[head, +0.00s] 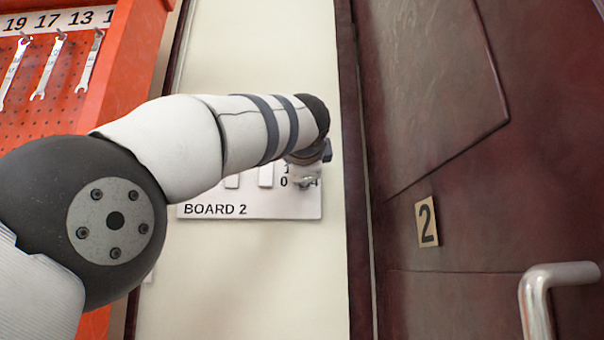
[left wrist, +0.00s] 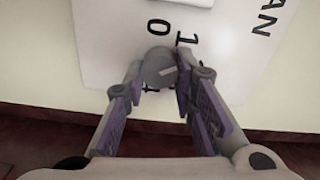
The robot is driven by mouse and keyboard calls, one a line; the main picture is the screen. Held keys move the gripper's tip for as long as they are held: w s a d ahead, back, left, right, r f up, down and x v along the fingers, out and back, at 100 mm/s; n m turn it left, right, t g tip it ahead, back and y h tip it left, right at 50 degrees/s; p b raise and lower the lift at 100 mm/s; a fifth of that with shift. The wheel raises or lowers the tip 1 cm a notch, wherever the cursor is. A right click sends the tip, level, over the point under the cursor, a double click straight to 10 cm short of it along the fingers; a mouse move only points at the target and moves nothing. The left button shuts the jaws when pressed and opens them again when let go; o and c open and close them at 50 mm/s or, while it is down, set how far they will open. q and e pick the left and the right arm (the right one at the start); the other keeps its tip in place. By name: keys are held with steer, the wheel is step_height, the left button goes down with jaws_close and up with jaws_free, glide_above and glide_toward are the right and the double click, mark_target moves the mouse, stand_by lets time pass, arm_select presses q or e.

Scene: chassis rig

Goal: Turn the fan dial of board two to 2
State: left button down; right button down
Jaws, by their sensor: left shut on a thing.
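Board two is a white panel (head: 250,209) labelled "BOARD 2" on the cream wall, mostly covered by my left arm in the head view. It also fills the top of the left wrist view (left wrist: 110,45). The fan dial (left wrist: 158,66) is a round grey knob with a pale pointer mark, directed right and slightly up in that view. A "1" and a "0" are printed beside it; other marks are hidden by the fingers. My left gripper (left wrist: 166,78) is shut on the dial, one finger on each side. In the head view the gripper (head: 306,164) is partly hidden behind my wrist.
An orange pegboard (head: 35,115) with hanging wrenches stands at the left. A dark red door (head: 440,90) with a "2" plate (head: 427,222) and a metal handle (head: 548,290) is at the right. The wall below the board is clear.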

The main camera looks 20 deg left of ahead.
arm_select(q)
steer(key=m, duration=0.5)
steer(key=shift+f+m, duration=0.1)
steer(key=shift+m, duration=0.3)
stand_by(0.4)
steer(key=c, duration=1.3)
jaws_free()
